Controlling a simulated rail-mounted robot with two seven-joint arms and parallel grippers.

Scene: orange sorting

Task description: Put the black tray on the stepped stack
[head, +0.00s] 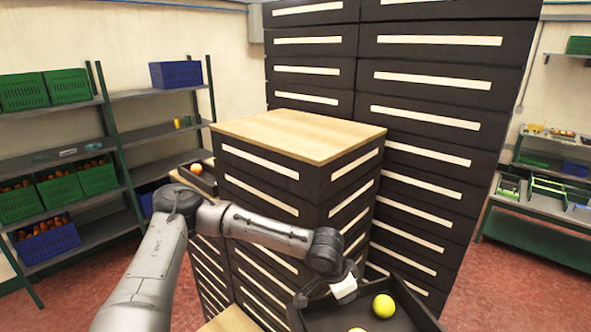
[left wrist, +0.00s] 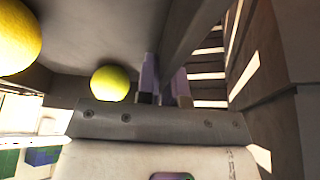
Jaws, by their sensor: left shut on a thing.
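The black tray (head: 335,318) is at the lower right of the head view, with a yellow-green fruit (head: 383,305) and a second one (head: 357,330) in it. My left gripper (head: 345,290) is shut on the tray's wall. In the left wrist view, the tray wall (left wrist: 190,30) passes between the fingers (left wrist: 165,85), and two yellow fruits show beside it. The stepped stack (head: 298,135) of black drawers with pale wooden tops stands in the middle, behind the held tray. The tray's lower part is cut off by the frame edge. My right gripper is out of view.
Another black tray (head: 197,178) with a red-orange fruit sits on a lower step at left. The high wooden top is bare. Taller drawer columns (head: 440,130) rise behind. Shelves with green and blue crates (head: 52,247) stand left; a green rack (head: 540,215) stands right.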

